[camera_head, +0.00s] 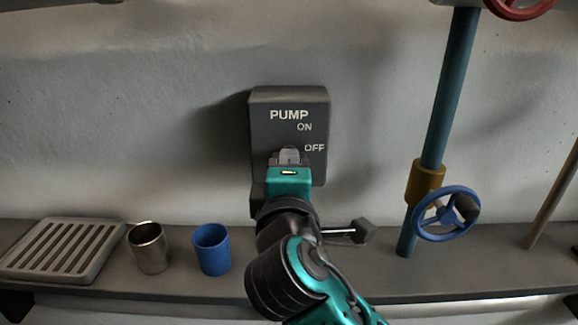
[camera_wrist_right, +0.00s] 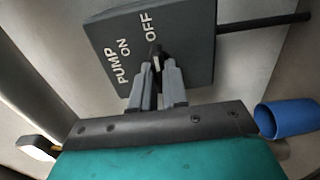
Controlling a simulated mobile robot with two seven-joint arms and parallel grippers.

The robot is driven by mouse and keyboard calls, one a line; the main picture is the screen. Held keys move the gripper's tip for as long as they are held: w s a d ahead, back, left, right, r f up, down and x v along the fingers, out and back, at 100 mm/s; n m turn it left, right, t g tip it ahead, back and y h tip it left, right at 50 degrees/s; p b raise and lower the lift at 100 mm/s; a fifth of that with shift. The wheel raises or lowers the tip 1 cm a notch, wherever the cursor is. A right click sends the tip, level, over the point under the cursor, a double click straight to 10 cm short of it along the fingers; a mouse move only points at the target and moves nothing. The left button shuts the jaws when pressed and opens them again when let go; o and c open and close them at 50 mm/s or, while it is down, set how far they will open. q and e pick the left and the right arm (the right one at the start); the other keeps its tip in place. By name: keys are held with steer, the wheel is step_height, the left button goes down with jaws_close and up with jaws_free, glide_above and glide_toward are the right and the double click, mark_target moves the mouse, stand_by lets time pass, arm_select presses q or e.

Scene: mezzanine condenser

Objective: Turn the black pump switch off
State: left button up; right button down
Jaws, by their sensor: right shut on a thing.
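The pump switch box (camera_head: 262,110) is a dark grey panel on the wall, marked PUMP, ON and OFF. It also fills the upper middle of the wrist view (camera_wrist_right: 192,70). My right gripper (camera_head: 289,157) reaches up to the lower part of the box, below and left of the OFF mark. In the wrist view its fingers (camera_wrist_right: 157,72) are closed around a small black switch knob (camera_wrist_right: 156,57) with a pale mark. The fingers hide most of the knob, so I cannot tell which mark it points to. My left gripper is not in view.
A ledge (camera_head: 380,262) runs below the box. On it are a slatted tray (camera_head: 62,222), a metal cup (camera_head: 148,248) and a blue cup (camera_head: 211,250). A teal pipe (camera_head: 447,100) with a blue valve wheel (camera_head: 446,214) stands to the right. A red wheel (camera_head: 520,12) is above.

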steer(key=c, duration=1.1)
jaws_free()
steer(key=shift+c, duration=0.2)
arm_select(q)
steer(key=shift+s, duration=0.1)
